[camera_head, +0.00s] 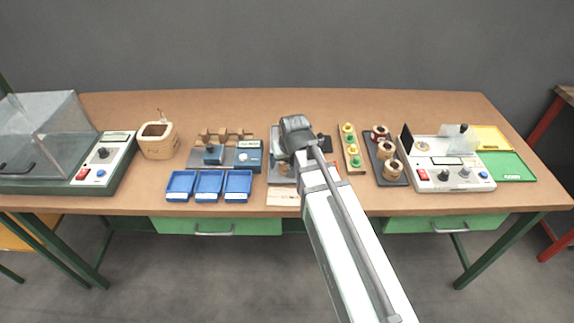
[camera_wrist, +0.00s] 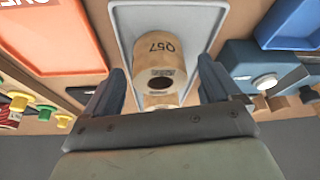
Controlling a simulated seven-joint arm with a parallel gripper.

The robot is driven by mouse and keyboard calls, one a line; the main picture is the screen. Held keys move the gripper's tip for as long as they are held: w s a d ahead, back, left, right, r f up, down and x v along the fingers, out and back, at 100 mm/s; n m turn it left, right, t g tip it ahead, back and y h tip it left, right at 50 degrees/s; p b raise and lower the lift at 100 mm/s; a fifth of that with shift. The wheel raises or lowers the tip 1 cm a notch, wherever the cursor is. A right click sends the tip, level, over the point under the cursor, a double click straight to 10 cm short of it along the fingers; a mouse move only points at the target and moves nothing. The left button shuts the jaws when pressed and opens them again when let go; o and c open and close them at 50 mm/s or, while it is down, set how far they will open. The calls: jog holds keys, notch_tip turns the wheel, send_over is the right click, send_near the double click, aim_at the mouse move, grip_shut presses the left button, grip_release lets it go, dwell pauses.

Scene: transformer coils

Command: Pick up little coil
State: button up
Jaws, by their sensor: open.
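A small tan paper-wrapped coil (camera_wrist: 160,60) marked "Q57" sits on a grey tray (camera_wrist: 123,30) in the wrist view. Its round end with a dark central hole faces the camera. My gripper (camera_wrist: 160,68) is open, with one finger on each side of the coil and visible gaps between. A second tan piece (camera_wrist: 160,100) shows just below the coil, partly hidden by the gripper's body. In the head view my gripper (camera_head: 296,140) is over the middle of the table and hides most of the tray and coil.
Blue bins (camera_head: 208,185) and a blue-grey device (camera_head: 248,155) stand left of the tray. An orange tray (camera_wrist: 60,40) lies on its other side. A strip of green and yellow pieces (camera_head: 351,145) and a dark tray of coils (camera_head: 393,168) stand further right.

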jog(key=shift+w+f, duration=0.2)
jog(key=shift+f, duration=0.2)
jog(key=c, duration=1.2)
